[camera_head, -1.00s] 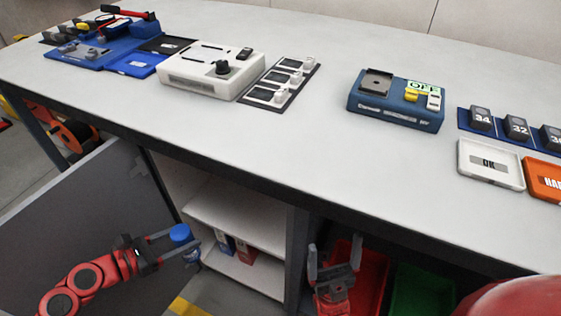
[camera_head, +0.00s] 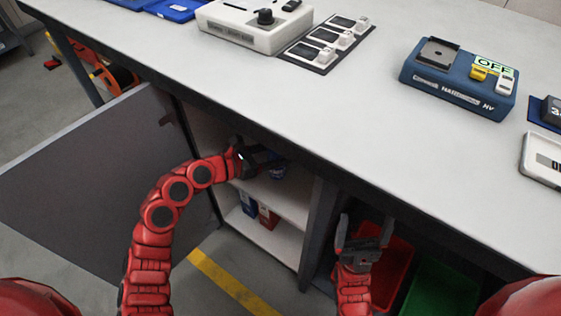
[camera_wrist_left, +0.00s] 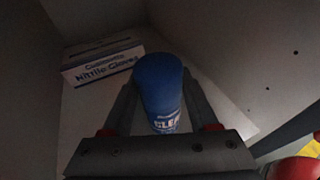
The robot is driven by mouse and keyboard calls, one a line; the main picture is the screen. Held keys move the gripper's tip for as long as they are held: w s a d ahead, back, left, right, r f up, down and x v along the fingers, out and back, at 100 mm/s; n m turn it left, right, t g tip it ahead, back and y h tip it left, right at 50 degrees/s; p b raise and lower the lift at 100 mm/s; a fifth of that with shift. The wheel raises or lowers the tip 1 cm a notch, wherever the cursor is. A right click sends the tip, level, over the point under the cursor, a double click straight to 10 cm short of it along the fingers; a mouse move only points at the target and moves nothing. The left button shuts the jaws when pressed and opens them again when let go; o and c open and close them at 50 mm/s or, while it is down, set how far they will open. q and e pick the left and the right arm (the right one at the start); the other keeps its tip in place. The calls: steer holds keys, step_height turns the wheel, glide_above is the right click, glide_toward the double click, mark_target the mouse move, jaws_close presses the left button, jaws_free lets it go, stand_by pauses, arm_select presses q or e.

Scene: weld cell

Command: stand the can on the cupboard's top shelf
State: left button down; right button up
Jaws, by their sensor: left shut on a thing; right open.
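The can (camera_wrist_left: 160,88), with a blue cap and a white and blue label, is between the fingers of my left gripper (camera_wrist_left: 155,100), which is shut on it. In the head view the can (camera_head: 279,173) shows partly inside the cupboard, at the top shelf (camera_head: 288,203), partly hidden by the gripper (camera_head: 268,160). I cannot tell whether its base touches the shelf. The cupboard door (camera_head: 90,180) stands open on the left. My right gripper (camera_head: 365,232) is open and empty, in front of the bench to the right of the cupboard.
A nitrile glove box (camera_wrist_left: 100,64) lies beside the can in the left wrist view. A blue box (camera_head: 248,205) and a red box (camera_head: 268,217) stand on the lower shelf. A red bin (camera_head: 396,265) and a green bin (camera_head: 440,290) sit under the bench (camera_head: 350,110).

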mark_target(279, 173)
arm_select(q)
steer(key=shift+w+d, duration=0.2)
steer(key=shift+d, duration=0.15)
steer(key=shift+f, duration=0.2)
step_height(279, 173, down, 3)
steer(key=shift+f+b, duration=0.15)
steer(key=shift+b, duration=0.8)
steer(key=shift+f, duration=0.15)
steer(key=shift+c, duration=0.8)
jaws_free()
